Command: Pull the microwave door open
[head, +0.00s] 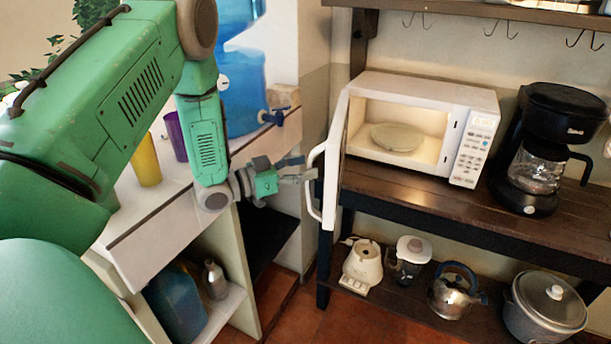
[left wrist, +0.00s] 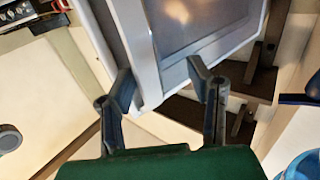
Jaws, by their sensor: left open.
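The white microwave (head: 425,90) stands on the dark shelf, with its lit inside and a round plate (head: 397,137) visible. Its door (head: 335,150) is swung wide open toward the front left, seen nearly edge-on. The curved white door handle (head: 314,190) faces left. My left gripper (head: 303,170) is beside the upper part of the handle, fingers pointing at it. The left wrist view shows the fingers (left wrist: 158,80) spread apart, with the door (left wrist: 205,25) close in front of them. I cannot tell whether a finger touches the door or handle. My right gripper is not in view.
A black coffee maker (head: 540,150) stands right of the microwave. A blender base (head: 363,265), a kettle (head: 457,292) and a pot (head: 545,307) are on the lower shelf. A white counter (head: 160,215) with cups and a blue water jug (head: 240,85) is at left.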

